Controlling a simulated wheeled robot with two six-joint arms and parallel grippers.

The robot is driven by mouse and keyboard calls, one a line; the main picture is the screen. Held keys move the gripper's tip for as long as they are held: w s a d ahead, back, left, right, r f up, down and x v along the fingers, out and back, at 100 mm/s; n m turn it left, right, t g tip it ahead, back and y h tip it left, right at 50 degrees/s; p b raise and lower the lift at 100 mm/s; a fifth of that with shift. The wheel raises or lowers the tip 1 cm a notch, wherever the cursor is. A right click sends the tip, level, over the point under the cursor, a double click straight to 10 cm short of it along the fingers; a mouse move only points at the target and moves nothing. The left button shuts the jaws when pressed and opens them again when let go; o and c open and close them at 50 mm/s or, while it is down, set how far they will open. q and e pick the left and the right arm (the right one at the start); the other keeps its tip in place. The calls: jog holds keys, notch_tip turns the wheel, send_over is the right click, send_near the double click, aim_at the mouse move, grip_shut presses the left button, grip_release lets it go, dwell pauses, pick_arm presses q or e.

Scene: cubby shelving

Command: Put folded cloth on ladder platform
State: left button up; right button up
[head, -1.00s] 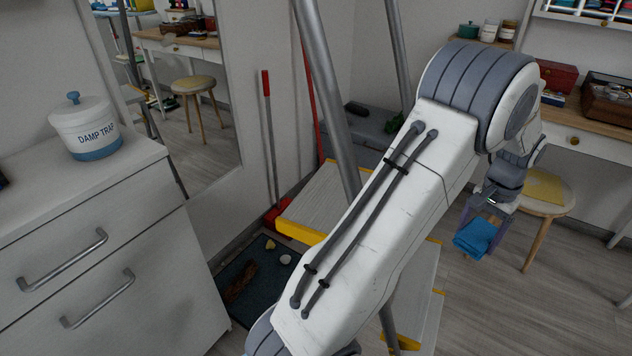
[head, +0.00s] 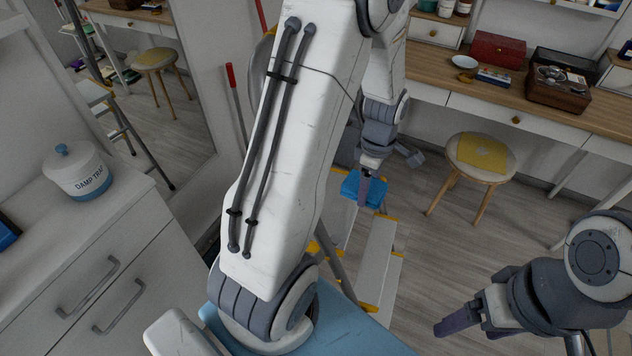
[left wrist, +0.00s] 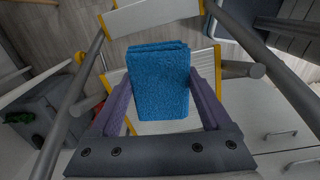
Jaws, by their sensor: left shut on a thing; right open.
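The folded blue cloth (head: 360,190) is held in the air by my left gripper (head: 366,182), over the stepladder. In the left wrist view the cloth (left wrist: 158,75) sits between the two purple fingers, its folded layers showing at the far edge. Below it is a pale ladder surface with yellow edges (left wrist: 204,66), likely the platform, partly hidden by the cloth. In the head view this pale surface (head: 342,222) is partly hidden by my left arm. I cannot tell the gap between cloth and ladder. My right gripper (head: 462,328) is open and empty at lower right.
Lower ladder steps (head: 380,250) and grey ladder legs (left wrist: 72,115) surround the held cloth. A white drawer cabinet (head: 135,265) with a lidded pot (head: 77,172) stands left. A stool (head: 482,158) and desk (head: 560,103) stand right. Open floor lies between the ladder and stool.

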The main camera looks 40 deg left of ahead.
pick_arm(q)
jog(key=shift+s+a+r+n+p, duration=0.2)
jog(key=shift+s+r+n+p, duration=0.2)
jog(key=shift+s+r+n, duration=0.4)
send_over(335, 191)
notch_tip(335, 191, down, 7)
jog(key=shift+f, duration=0.1)
jog(key=shift+a+f, duration=0.1)
jog(key=shift+f, duration=1.95)
